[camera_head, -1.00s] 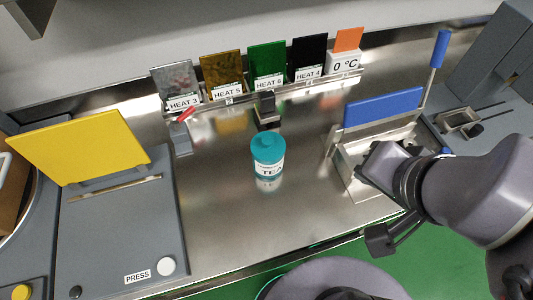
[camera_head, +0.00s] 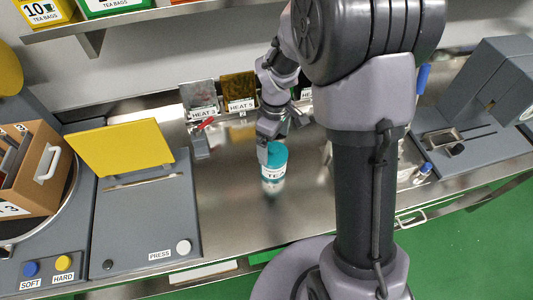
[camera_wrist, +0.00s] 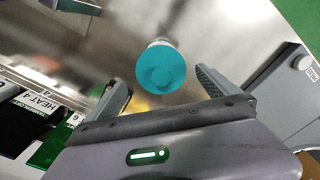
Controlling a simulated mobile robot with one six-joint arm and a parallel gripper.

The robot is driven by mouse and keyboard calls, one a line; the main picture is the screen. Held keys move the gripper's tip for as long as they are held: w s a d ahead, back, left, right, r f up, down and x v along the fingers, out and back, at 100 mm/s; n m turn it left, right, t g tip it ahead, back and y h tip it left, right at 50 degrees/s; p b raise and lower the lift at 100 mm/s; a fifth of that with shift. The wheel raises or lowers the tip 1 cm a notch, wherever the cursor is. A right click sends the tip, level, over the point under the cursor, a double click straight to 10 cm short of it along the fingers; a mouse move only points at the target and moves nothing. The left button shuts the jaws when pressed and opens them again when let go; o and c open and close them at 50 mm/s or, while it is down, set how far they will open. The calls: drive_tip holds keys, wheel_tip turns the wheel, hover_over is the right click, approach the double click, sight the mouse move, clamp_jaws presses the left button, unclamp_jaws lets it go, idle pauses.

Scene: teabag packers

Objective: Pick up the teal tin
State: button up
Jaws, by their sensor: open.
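The teal tin (camera_head: 273,170) stands upright on the steel counter, with a teal lid and a white label reading TEA. My gripper (camera_head: 266,143) is just behind it in the head view, close to its lid, and the arm hides part of the counter to the right. In the wrist view the tin's round teal lid (camera_wrist: 161,69) shows from above, ahead of and between the two open fingers of my gripper (camera_wrist: 163,88). The jaws are empty. I cannot tell whether a finger touches the tin.
A grey press with a yellow lid (camera_head: 122,147) stands to the left. Behind are upright heat plates (camera_head: 239,90) in a rack. The counter (camera_head: 228,195) left of the tin is clear.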

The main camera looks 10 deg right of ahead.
wheel_tip(320, 180, down, 11)
drive_tip(key=b, duration=0.3)
drive_tip(key=shift+w+a+r, duration=0.1)
drive_tip(key=shift+a, duration=0.05)
drive_tip(key=shift+r, duration=0.15)
drive_tip(key=shift+c, duration=0.9)
drive_tip(key=c, duration=1.2)
